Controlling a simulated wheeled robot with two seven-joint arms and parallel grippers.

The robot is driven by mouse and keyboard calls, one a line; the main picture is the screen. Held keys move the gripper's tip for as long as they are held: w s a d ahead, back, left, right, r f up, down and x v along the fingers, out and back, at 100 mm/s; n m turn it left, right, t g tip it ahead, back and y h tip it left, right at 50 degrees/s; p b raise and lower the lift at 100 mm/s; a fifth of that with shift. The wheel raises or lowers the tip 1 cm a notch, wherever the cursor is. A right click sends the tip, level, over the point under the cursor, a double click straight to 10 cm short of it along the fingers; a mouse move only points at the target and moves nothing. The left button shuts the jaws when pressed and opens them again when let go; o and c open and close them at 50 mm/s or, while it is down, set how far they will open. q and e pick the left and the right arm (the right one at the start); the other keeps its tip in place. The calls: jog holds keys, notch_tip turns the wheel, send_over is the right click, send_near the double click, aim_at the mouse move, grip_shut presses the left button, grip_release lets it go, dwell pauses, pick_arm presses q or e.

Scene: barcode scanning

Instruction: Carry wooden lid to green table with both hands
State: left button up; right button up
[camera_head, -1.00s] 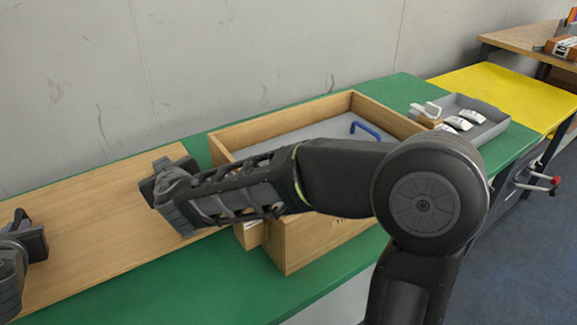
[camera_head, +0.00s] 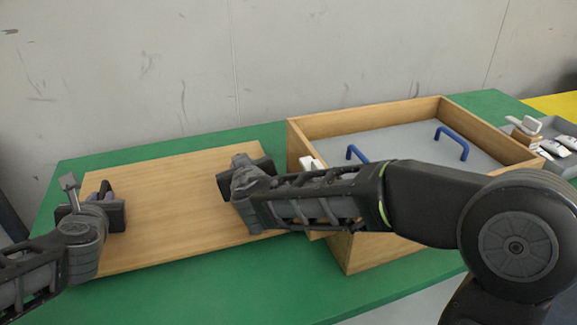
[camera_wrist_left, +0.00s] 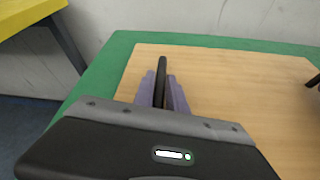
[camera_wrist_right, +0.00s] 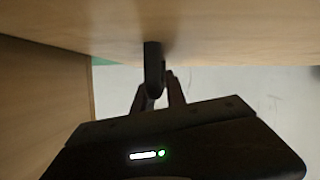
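The wooden lid (camera_head: 165,215) is a flat, light-brown panel over the left part of the green table (camera_head: 215,290). I cannot tell whether it rests on the table or hangs just above it. My left gripper (camera_head: 108,197) is at the lid's left end. In the left wrist view its purplish fingers (camera_wrist_left: 163,92) close around a dark upright handle (camera_wrist_left: 162,70). My right gripper (camera_head: 245,172) is at the lid's right end. In the right wrist view its fingers (camera_wrist_right: 160,95) close around a dark handle (camera_wrist_right: 153,62) against the wood.
An open wooden box (camera_head: 365,118) with a grey inside and blue handles (camera_head: 452,142) stands right of the lid, close to it. A grey tray (camera_head: 560,140) with white items is farther right. A grey wall runs behind. Green table shows free in front of the lid.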

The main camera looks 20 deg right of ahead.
pick_arm(q)
jog(key=o, duration=0.3)
jog(key=shift+r, duration=0.1)
pick_arm(e)
jog(key=o, duration=0.3)
pick_arm(q)
jog(key=v, duration=1.2)
pick_arm(e)
jog(key=shift+r, duration=0.1)
jog(key=v, duration=1.2)
